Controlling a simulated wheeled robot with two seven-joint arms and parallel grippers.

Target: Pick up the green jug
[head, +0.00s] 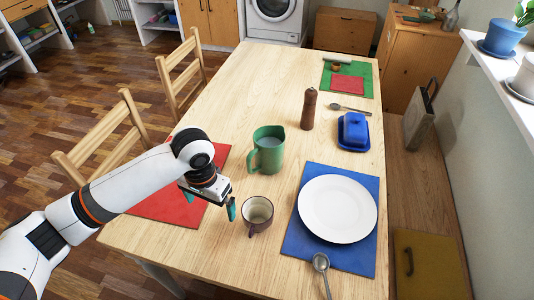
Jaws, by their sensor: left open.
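My right gripper is not in view.
A dark mug (257,216) stands close right of my left gripper. A white plate (338,209) lies on a blue mat (301,236), with a spoon (321,265) nearby. A pepper mill (308,110) and blue butter dish (353,131) stand behind. The table's far left is clear.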

